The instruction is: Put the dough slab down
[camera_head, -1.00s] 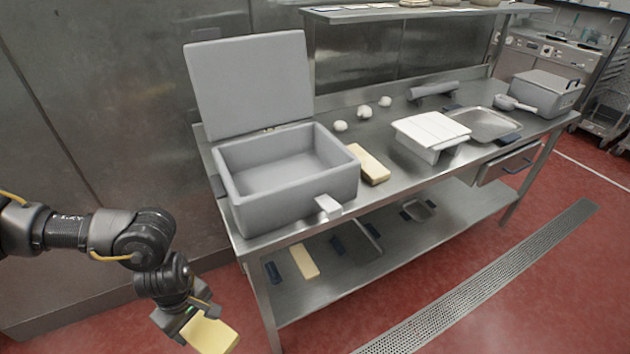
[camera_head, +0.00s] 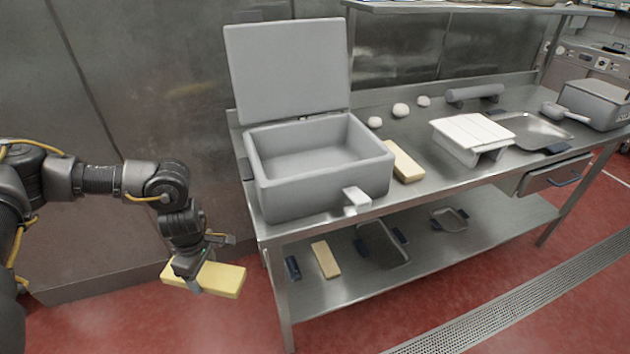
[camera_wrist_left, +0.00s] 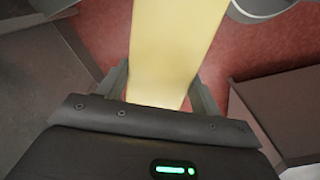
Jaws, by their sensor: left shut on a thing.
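My left gripper (camera_head: 198,274) is shut on a pale yellow dough slab (camera_head: 225,280). It holds the slab level in the air over the red floor, left of the steel table. In the left wrist view the slab (camera_wrist_left: 172,50) extends away from between the two fingers (camera_wrist_left: 160,92). A similar yellow slab (camera_head: 404,162) lies on the tabletop beside the grey kettle box, and another tan slab (camera_head: 325,260) lies on the lower shelf. My right gripper is not in view.
The steel table (camera_head: 425,190) bears a grey box (camera_head: 325,195) with its lid (camera_head: 290,75) raised, several white dough balls (camera_head: 400,110), a white-topped box (camera_head: 470,133) and a shallow tray (camera_head: 535,128). The lower shelf (camera_head: 490,236) holds pans (camera_head: 385,243). A steel wall (camera_head: 130,100) stands behind.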

